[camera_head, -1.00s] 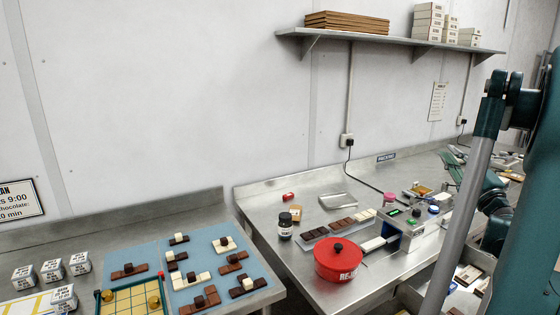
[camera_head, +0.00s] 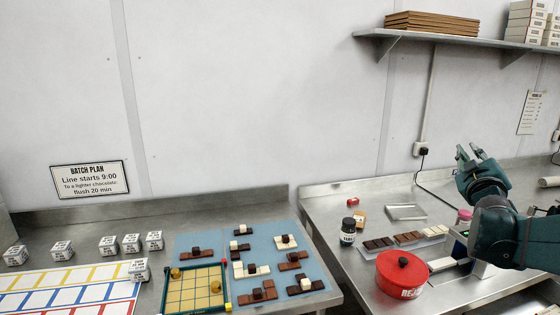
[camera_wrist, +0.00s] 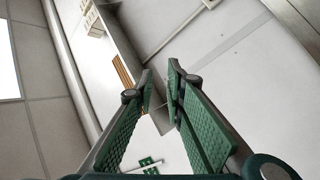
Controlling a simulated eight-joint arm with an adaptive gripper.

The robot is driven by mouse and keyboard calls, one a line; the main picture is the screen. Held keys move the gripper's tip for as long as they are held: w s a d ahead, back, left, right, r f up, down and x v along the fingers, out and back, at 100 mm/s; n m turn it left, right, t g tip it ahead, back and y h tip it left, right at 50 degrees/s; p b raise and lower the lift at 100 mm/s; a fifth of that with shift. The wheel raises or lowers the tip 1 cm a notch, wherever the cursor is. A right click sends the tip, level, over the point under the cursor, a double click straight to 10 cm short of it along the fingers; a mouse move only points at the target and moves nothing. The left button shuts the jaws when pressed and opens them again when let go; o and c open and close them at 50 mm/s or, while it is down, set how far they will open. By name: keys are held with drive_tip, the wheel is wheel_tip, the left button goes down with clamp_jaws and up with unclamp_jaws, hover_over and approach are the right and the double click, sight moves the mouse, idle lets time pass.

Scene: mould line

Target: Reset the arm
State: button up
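My gripper (camera_head: 471,152) is raised above the right-hand steel bench in the head view, its fingers pointing up and left. In the wrist view my gripper (camera_wrist: 160,72) shows two green-padded fingers with a gap between the tips and nothing held. Past the fingers, that view shows the wall (camera_wrist: 245,70) and the underside of the shelf (camera_wrist: 118,45).
On the right bench (camera_head: 330,200) stand a red pot (camera_head: 402,278), a dark jar (camera_head: 348,232), a chocolate tray (camera_head: 437,231) and a metal tray (camera_head: 407,212). On the left, a blue mat (camera_head: 215,240) holds chocolate pieces, beside a gridded tray (camera_head: 193,290) and several white cubes (camera_head: 109,245).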

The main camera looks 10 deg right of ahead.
drive_tip(key=s+a+f+m+g+y, duration=0.15)
drive_tip(key=a+f, duration=0.35)
drive_tip(key=a, duration=0.5)
drive_tip(key=a+f+g+y, duration=0.15)
drive_tip(key=a+f, duration=0.25)
drive_tip(key=a, duration=0.6)
drive_tip(key=s+a+f+m+g+y, duration=0.1)
drive_tip(key=a+f+y, duration=0.3)
drive_tip(key=a, duration=0.7)
drive_tip(key=s+a+f+g+y, duration=0.1)
drive_tip(key=s+a+f, duration=0.4)
drive_tip(key=a, duration=0.3)
drive_tip(key=s+a+f+g+y, duration=0.2)
drive_tip(key=s+a+f, duration=0.3)
drive_tip(key=a, duration=0.3)
drive_tip(key=s+a+f+n+g+y, duration=0.1)
drive_tip(key=s+a+f+g+y, duration=0.1)
drive_tip(key=s+a+f, duration=0.4)
drive_tip(key=shift+s+a+p, duration=0.25)
drive_tip(key=shift+a+p, duration=0.05)
drive_tip(key=shift+a, duration=0.9)
drive_tip(key=shift+f, duration=0.1)
wheel_tip(320, 180, down, 4)
drive_tip(key=b, duration=0.4)
drive_tip(key=shift+o, duration=0.4)
